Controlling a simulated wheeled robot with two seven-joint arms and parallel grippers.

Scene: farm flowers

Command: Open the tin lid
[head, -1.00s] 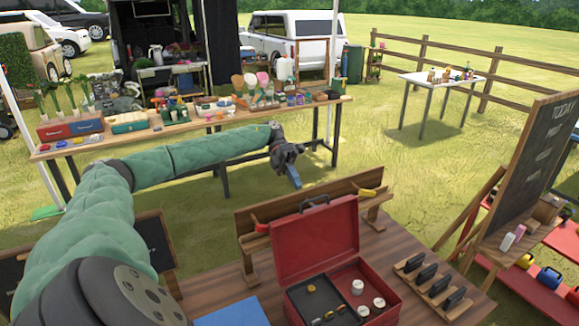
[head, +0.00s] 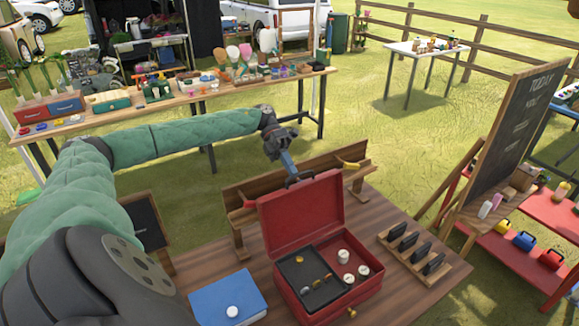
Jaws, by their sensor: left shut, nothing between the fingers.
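The red tin (head: 333,290) stands on the brown wooden table, with a black tray and several small white and brass pieces inside. Its red lid (head: 301,222) stands raised at the back, hinged up from the box, with a dark handle (head: 299,179) on its top edge. My left gripper (head: 288,164) is shut and empty, pointing down just behind and above the lid's handle. I cannot tell whether its blue fingertips touch the handle. My right gripper is out of view.
A wooden rail (head: 327,177) runs behind the tin. A blue flat box (head: 215,296) with a white knob lies left of it. A wooden rack (head: 440,275) with black pieces stands right. A chalkboard (head: 508,128) stands further right.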

